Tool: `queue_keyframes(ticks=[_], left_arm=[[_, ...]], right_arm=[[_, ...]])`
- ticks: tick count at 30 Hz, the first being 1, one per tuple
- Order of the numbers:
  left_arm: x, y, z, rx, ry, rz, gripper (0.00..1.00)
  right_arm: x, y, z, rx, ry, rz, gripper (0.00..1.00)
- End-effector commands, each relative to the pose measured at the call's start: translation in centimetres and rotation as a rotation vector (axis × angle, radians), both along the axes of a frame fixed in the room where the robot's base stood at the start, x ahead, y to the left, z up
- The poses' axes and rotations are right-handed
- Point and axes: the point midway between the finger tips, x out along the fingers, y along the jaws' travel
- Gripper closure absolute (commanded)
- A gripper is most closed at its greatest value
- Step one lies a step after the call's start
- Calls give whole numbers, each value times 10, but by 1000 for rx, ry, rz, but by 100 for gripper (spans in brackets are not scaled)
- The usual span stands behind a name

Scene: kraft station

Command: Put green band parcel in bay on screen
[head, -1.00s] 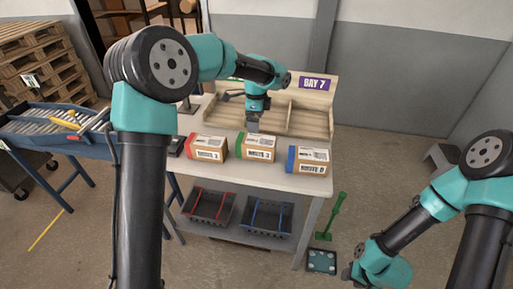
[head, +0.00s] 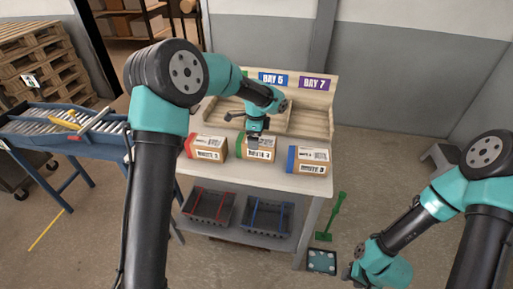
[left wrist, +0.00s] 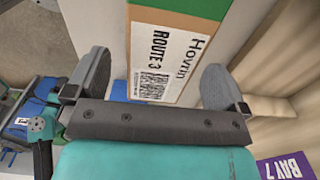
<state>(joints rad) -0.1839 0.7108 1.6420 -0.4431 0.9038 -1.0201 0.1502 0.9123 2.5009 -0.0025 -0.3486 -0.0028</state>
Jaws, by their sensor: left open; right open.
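The green band parcel (head: 268,153), a brown box with a green end and a white label, stands on the table between two other parcels. My left gripper (head: 254,143) is open, pointing down just above it and partly covering it. In the left wrist view the parcel (left wrist: 172,55) lies beyond the open fingers (left wrist: 155,82), with its label reading "Route 3" and "Hovrin". Behind it are wooden bays under a blue sign (head: 272,78) and a purple BAY 7 sign (head: 314,84). No readable screen shows. My right gripper (head: 357,273) is low at the right, away from the table.
A red band parcel (head: 209,148) stands left of the green one, and a blue band parcel (head: 309,160) right. Black baskets (head: 208,208) sit on the lower shelf. A roller conveyor (head: 60,124) is at left. The visible bay floor (head: 312,122) is empty.

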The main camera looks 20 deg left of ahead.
Motion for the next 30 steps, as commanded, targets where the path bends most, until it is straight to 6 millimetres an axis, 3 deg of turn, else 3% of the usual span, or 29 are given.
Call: queue_keyframes(ticks=[9, 24, 30], left_arm=[[2, 0, -39, 1, 3, -1, 0], [3, 0, -41, 0, 1, 0, 0], [3, 0, -41, 0, 1, 0, 17]], right_arm=[[0, 0, 0, 0, 0, 0, 57], [0, 0, 0, 0, 0, 0, 57], [0, 0, 0, 0, 0, 0, 57]])
